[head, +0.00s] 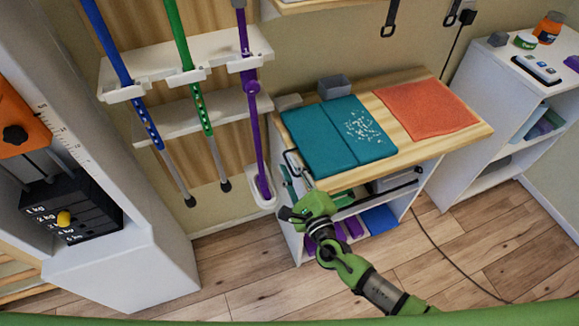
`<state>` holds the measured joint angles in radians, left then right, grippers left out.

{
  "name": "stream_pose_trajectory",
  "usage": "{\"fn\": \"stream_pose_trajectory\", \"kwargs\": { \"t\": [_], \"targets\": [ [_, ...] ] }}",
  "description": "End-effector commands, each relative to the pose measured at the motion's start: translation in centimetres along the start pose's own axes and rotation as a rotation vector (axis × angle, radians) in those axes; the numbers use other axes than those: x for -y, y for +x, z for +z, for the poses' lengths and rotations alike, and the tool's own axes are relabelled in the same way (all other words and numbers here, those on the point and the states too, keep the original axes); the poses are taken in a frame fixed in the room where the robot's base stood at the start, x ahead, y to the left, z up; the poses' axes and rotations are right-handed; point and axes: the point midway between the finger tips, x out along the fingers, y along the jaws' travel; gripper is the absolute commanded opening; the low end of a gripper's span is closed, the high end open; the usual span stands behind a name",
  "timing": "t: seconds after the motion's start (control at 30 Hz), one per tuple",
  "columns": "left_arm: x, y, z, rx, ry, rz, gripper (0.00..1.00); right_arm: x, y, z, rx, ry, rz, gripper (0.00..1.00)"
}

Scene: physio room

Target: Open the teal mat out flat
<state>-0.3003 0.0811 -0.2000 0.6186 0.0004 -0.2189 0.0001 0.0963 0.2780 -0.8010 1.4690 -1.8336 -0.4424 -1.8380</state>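The teal mat (318,137) lies on the left part of the wooden tabletop. It shows two panels side by side with a seam between them. The left panel is plain, and the right one carries a patch of white speckles. Both look flat from here; I cannot tell whether any layer is still folded under. My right gripper (297,168) is at the left front corner of the table, close to the mat's near left edge. It is small and partly hidden by its own wrist, so its opening and any contact are unclear. My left gripper is out of view.
An orange cloth (425,108) lies on the tabletop (405,147), right of the mat. A grey box (334,87) stands behind the mat. Blue, green and purple poles hang from a rack (150,62) at left. A white shelf (490,100) stands at right.

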Motion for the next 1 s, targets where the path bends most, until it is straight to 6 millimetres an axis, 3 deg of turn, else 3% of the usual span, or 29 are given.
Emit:
{"fn": "stream_pose_trajectory", "kwargs": {
  "t": [0.3,0.5,0.7,1.0],
  "targets": [
    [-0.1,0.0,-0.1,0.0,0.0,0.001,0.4,-0.6,-7.2,-0.5,-0.01,-0.002,0.013,0.23],
    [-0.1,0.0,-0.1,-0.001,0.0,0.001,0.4,-0.5,-10.3,-0.5,-0.009,-0.003,0.009,0.23],
    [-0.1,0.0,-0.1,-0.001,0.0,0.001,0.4,-0.3,-11.4,-0.3,-0.007,-0.003,0.007,0.23],
    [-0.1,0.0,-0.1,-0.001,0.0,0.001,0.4,-0.3,-11.4,-0.3,-0.006,-0.002,0.006,0.23]
  ]
}}
